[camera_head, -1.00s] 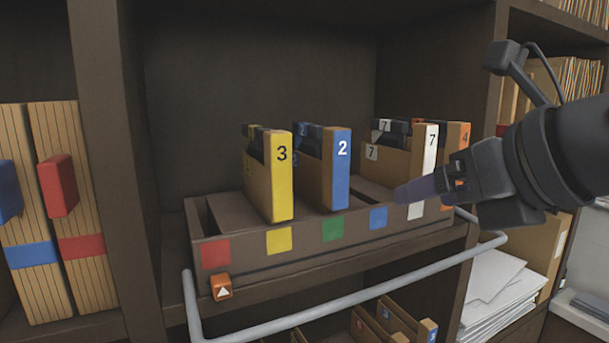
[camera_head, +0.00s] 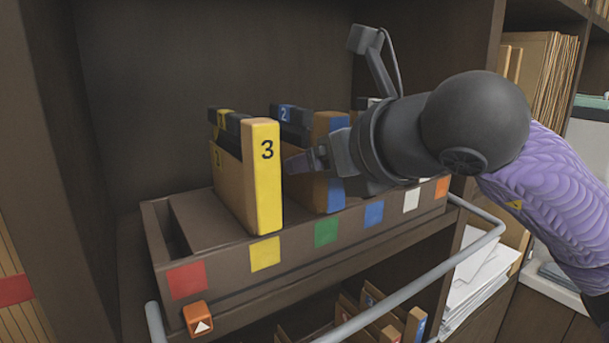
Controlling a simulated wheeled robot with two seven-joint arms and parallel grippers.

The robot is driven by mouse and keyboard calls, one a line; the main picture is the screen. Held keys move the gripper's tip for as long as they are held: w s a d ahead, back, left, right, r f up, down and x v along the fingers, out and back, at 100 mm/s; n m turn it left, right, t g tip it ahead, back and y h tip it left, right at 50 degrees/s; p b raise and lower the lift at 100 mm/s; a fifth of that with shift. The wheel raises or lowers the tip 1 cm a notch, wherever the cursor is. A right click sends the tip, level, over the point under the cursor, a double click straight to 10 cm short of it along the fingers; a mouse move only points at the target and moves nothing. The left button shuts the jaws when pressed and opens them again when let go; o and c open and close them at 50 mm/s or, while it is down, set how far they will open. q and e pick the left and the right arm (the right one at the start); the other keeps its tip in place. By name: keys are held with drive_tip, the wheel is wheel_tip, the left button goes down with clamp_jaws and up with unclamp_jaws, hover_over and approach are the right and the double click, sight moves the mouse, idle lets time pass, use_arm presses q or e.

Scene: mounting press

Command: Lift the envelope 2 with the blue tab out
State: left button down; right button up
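Envelope 2 (camera_head: 336,197) with the blue tab stands upright in the brown file box (camera_head: 217,272), near the green and blue squares on the box front. My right gripper (camera_head: 297,163) is in front of its blue face, with the fingertips pointing left between it and the yellow envelope 3 (camera_head: 265,185). The gripper and wrist hide the number and the middle of the blue tab. I cannot tell whether the fingers are apart or touch the envelope. My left gripper is out of view.
Envelope 3 stands close to the left of my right gripper. Other envelopes to the right are mostly hidden behind my arm. A grey rail (camera_head: 430,275) runs before the shelf. The left end of the box is empty.

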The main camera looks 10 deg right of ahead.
drive_tip(key=c, duration=0.8)
clamp_jaws()
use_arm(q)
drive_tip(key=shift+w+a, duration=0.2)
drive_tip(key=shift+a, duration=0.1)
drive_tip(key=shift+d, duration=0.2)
